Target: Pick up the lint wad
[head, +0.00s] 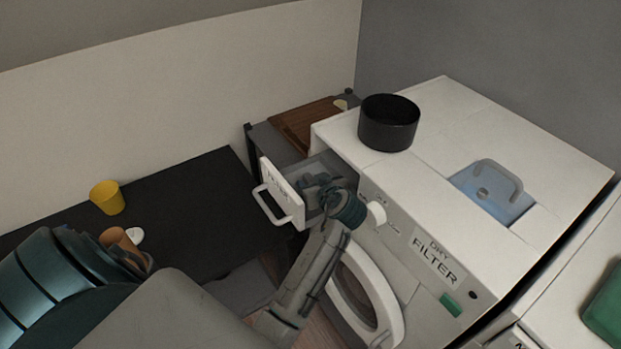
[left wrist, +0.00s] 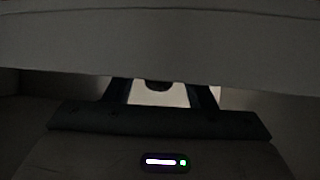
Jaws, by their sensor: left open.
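My left gripper (head: 316,186) reaches into the open filter drawer (head: 283,195) at the front left of the white dryer (head: 432,235). In the left wrist view its two fingers (left wrist: 158,95) stand apart. A small dark rounded shape (left wrist: 158,85) shows between them against a pale patch; I cannot tell whether it is the lint wad. A pale wall hides most of that view above the fingers. In the head view my gripper covers the drawer's inside, and no lint wad can be made out. My right gripper is not in view.
A black round bin (head: 389,123) stands on the dryer top, left of a blue recess with a handle (head: 490,188). The round dryer door (head: 366,298) is below. A yellow cup (head: 107,197) stands on the black table (head: 190,190) at left. A brown board (head: 303,122) lies behind the drawer.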

